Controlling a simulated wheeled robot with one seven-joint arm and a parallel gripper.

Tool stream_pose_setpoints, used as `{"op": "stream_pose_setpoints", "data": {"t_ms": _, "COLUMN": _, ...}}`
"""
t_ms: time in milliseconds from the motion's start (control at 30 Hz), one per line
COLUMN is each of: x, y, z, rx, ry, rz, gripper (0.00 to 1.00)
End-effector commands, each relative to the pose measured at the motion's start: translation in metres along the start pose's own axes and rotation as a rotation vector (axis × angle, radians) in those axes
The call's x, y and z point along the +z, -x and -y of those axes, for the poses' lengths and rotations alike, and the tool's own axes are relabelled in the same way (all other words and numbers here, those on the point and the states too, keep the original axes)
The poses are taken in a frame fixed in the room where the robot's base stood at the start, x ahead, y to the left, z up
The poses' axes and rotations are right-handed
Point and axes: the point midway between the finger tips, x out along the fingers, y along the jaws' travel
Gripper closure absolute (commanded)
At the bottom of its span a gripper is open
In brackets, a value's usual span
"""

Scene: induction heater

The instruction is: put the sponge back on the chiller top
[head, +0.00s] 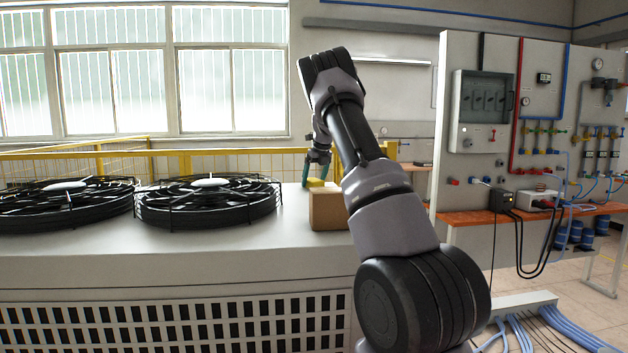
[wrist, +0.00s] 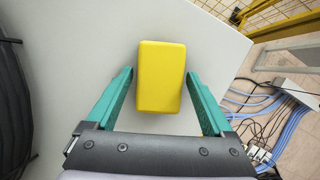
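The yellow sponge (wrist: 161,75) lies between the two teal fingers of my open gripper (wrist: 160,75) in the wrist view, with a narrow gap on each side. The pale grey chiller top (wrist: 85,40) is beneath it. In the head view the sponge (head: 315,183) shows just behind a cardboard box, which hides its lower part. My gripper (head: 319,172) points down there over the chiller top (head: 200,252). I cannot tell whether the sponge rests on the surface.
The cardboard box (head: 328,210) stands on the chiller top near its right end, in front of my gripper. Two black fans (head: 208,205) (head: 62,206) are to the left. A yellow railing (head: 230,163) runs behind. Blue hoses (wrist: 255,110) lie on the floor past the edge.

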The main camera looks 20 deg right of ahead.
Motion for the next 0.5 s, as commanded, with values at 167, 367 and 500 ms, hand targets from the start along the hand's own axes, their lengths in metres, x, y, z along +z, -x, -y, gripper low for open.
{"op": "stream_pose_setpoints", "data": {"t_ms": 167, "x": 0.000, "y": 0.000, "z": 0.000, "rx": 0.000, "ry": 0.000, "rz": 0.000, "gripper": 0.03}}
{"op": "stream_pose_setpoints", "data": {"t_ms": 367, "x": 0.001, "y": 0.003, "z": 0.000, "rx": -0.001, "ry": 0.001, "rz": 0.001, "gripper": 0.03}}
{"op": "stream_pose_setpoints", "data": {"t_ms": 500, "x": 0.002, "y": 0.018, "z": 0.000, "rx": -0.001, "ry": 0.001, "rz": 0.002, "gripper": 0.03}}
